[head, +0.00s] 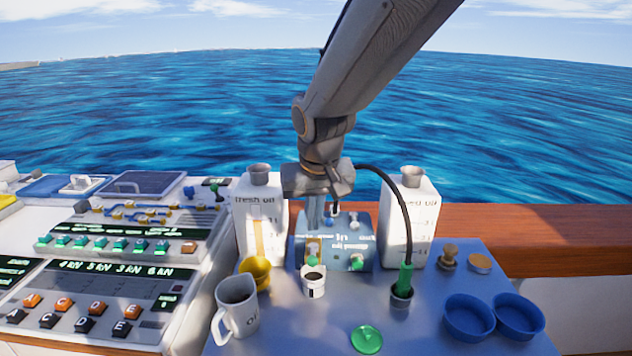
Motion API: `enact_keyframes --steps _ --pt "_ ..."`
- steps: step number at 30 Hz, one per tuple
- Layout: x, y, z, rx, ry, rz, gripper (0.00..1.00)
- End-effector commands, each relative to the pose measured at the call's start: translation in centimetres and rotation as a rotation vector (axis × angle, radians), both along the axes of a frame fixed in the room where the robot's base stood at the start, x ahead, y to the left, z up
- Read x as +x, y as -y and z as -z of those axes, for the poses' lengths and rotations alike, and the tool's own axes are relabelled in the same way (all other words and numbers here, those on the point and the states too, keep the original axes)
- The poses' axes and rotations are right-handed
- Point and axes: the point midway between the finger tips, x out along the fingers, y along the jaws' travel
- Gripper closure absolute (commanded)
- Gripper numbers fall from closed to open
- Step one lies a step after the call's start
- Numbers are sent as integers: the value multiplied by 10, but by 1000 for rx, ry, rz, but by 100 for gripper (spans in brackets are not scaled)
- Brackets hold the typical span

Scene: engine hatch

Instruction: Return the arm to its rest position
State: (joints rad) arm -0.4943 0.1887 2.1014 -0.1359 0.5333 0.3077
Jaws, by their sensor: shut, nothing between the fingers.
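My arm comes down from the top of the head view, and my gripper (316,224) points downward at its end. The fingers are together with nothing held between them. They are in front of or above the blue-grey box (342,258) with white print and green knobs; I cannot tell the exact gap. A small white cup with dark contents (313,284) stands just below and in front of the fingers. My gripper covers part of the box's top.
White oil containers (245,225) and (424,222) flank the box. A black cable ends in a green plug (404,279) at right. A jug (236,310), yellow cup (257,270), green disc (366,339) and blue bowls (468,318) stand around. Control panels (110,270) fill the left.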

Motion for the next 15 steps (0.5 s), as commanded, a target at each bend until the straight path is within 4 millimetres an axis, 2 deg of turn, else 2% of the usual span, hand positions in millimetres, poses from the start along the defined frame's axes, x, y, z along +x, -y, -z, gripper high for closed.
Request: enact_keyframes --steps 1,5,6,9,12,15 --pt "-5 27 8 -9 -19 30 100" --pt "-33 103 34 -28 -81 106 100" --pt "-45 126 42 -32 -101 132 100" --pt "-79 176 61 -38 -153 190 100" --pt "-112 210 75 -38 -193 237 100" --pt "-136 230 84 -33 -220 269 100"
